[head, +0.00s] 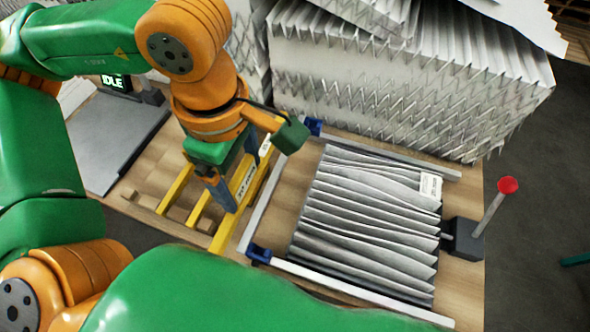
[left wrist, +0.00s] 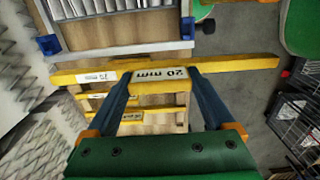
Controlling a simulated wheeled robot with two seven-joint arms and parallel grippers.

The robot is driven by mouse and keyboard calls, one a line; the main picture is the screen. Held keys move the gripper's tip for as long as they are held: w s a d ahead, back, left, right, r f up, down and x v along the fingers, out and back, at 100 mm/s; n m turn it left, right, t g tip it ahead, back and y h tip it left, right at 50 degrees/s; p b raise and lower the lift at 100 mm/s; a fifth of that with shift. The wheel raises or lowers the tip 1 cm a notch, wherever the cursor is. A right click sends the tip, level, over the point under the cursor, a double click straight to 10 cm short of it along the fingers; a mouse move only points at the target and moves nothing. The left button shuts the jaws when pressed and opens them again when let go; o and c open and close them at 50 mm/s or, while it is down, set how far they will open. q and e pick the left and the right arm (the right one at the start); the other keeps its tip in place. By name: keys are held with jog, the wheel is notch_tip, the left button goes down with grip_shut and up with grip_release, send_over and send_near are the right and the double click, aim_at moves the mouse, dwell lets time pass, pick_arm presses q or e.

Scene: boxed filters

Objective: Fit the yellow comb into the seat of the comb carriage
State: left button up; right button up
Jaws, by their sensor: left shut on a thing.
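My left gripper (head: 238,172) is shut on a yellow comb (head: 230,226), a long bar with a "20 mm" label. In the left wrist view its blue fingers (left wrist: 158,88) clasp the labelled middle part, and the comb's bar (left wrist: 240,64) reaches out to both sides. The pale crossbar with blue end blocks (head: 260,254) beside the pleated filter looks like the comb carriage. It also shows in the left wrist view (left wrist: 120,50). The held comb is beside this crossbar, roughly parallel to it. I cannot tell its height, and no seat shows clearly. My right gripper is not in view.
Other yellow combs (head: 176,188) lie in a wooden rack (head: 138,199) just left of the held one. A grey pleated filter (head: 365,220) lies between side rails. A red-knobbed lever (head: 508,185) stands at the right. Large pleated stacks (head: 400,85) fill the back.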

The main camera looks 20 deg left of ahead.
aim_at(263, 160)
pick_arm(q)
jog(key=w+f, duration=0.2)
jog(key=w, duration=0.1)
jog(key=w+d+f, duration=0.1)
jog(key=w, duration=0.1)
jog(key=shift+w, duration=0.2)
jog(key=w+d+f+b, duration=0.2)
jog(key=w+f+b, duration=0.2)
jog(key=f, duration=0.5)
jog(key=shift+w+d+b, duration=0.25)
jog(key=shift+w+b, duration=0.05)
jog(key=shift+w, duration=0.05)
jog(key=o, duration=1.3)
notch_tip(263, 160, up, 12)
jog(key=shift+s+r+b, duration=0.1)
jog(key=shift+r+b, duration=0.05)
jog(key=shift+b, duration=0.2)
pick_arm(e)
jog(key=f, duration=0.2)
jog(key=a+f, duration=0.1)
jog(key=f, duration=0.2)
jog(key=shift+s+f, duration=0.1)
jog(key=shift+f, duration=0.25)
